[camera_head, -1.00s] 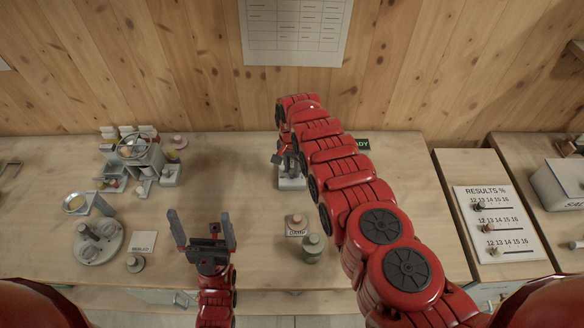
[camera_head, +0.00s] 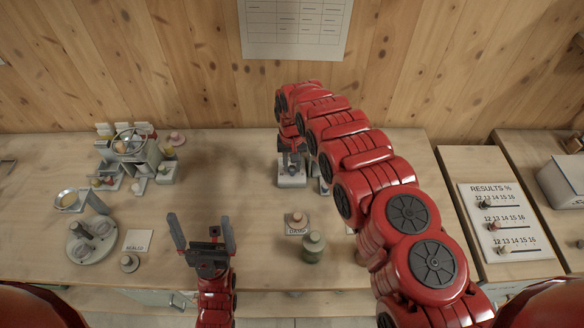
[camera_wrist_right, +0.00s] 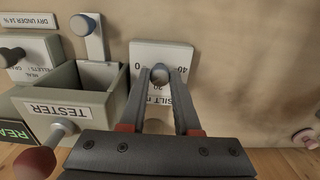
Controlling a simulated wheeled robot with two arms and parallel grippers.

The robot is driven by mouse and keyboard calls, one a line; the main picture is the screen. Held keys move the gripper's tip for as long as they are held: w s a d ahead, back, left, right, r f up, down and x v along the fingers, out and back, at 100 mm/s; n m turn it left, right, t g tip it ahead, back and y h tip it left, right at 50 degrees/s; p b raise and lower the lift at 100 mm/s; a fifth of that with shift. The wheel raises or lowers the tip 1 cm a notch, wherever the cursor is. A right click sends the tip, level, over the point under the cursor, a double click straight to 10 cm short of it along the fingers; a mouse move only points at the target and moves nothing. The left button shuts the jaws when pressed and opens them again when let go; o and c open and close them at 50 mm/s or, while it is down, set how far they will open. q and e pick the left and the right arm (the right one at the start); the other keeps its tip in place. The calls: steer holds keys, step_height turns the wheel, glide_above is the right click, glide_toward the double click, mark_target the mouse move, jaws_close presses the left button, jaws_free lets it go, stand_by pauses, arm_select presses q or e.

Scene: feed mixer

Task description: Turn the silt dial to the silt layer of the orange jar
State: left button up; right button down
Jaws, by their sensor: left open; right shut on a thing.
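The silt dial (camera_wrist_right: 184,62) is a white plate marked 0, 20 and 40, with a grey knob (camera_wrist_right: 160,73) in its middle. My right gripper (camera_wrist_right: 160,82) is shut on this knob, one finger on each side; the fingers hide part of the lettering. In the head view the dial's pale block (camera_head: 291,182) stands on the bench under my right gripper (camera_head: 291,158). My left gripper (camera_head: 203,232) is open and empty over the front of the bench. I cannot make out which jar is the orange one.
A grey-green jar (camera_head: 313,246) stands in front of the dial. A TESTER box (camera_wrist_right: 70,98) sits beside the dial. At left are a cluttered stand (camera_head: 133,150) and a round grey tray (camera_head: 92,241). A results board (camera_head: 497,222) lies at right.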

steer(key=shift+n+b, duration=0.5)
steer(key=shift+n, duration=0.3)
steer(key=c, duration=0.6)
jaws_free()
steer(key=shift+r, duration=0.15)
steer(key=shift+r+b, duration=0.35)
step_height(320, 180, up, 4)
steer(key=shift+w+r+b, duration=0.1)
steer(key=shift+r+b, duration=0.05)
steer(key=shift+b, duration=0.75)
step_height(320, 180, up, 7)
steer(key=p, duration=0.5)
step_height(320, 180, up, 5)
steer(key=b, duration=0.1)
glide_above(292, 168)
